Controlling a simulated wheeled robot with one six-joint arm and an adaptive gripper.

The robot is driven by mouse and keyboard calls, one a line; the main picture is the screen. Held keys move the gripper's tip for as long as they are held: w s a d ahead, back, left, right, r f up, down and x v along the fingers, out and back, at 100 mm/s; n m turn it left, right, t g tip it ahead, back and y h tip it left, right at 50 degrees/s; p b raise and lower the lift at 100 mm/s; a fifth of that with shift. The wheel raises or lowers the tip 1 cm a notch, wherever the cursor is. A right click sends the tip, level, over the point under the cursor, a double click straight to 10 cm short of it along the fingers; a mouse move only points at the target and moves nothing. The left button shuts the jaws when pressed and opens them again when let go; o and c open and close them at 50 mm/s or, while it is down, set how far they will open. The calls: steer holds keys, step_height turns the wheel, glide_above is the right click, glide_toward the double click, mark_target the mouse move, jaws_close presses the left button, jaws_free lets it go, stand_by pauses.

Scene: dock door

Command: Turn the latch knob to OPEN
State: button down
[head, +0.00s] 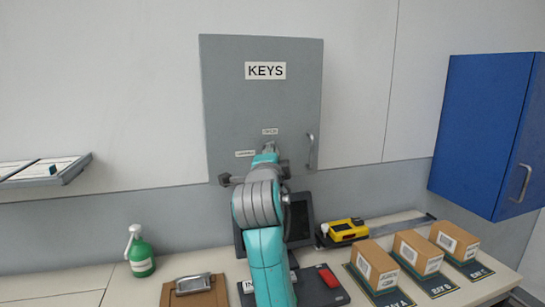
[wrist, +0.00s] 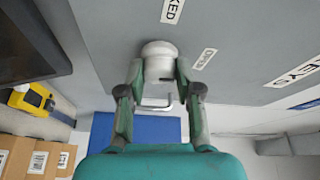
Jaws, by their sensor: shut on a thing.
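The grey key cabinet (head: 222,105) hangs on the wall with a KEYS sign, and its door is closed. The latch knob (wrist: 158,49) is a pale grey round knob on the door. My gripper (wrist: 159,70) has a finger on each side of the knob and is shut on it. In the head view my gripper (head: 268,153) hides most of the knob. The OPEN label (head: 270,131) is above the knob, and the LOCKED label (head: 245,154) is to its left. The wrist view is turned, with the OPEN label (wrist: 206,58) right of the knob. I cannot tell which way the knob points.
A door handle (head: 310,150) stands out right of the knob. A dark monitor (head: 300,217) is below the cabinet. The bench holds a green spray bottle (head: 140,255), a clipboard (head: 195,287), a yellow tool (head: 347,229) and cartons (head: 418,252). A blue cabinet (head: 480,130) hangs at right.

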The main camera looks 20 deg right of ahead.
steer(key=shift+d+m, duration=0.1)
steer(key=shift+m, duration=0.3)
steer(key=c, duration=0.8)
jaws_free()
steer(key=shift+w, duration=0.1)
steer(key=v, duration=1.2)
steer(key=shift+r, duration=0.1)
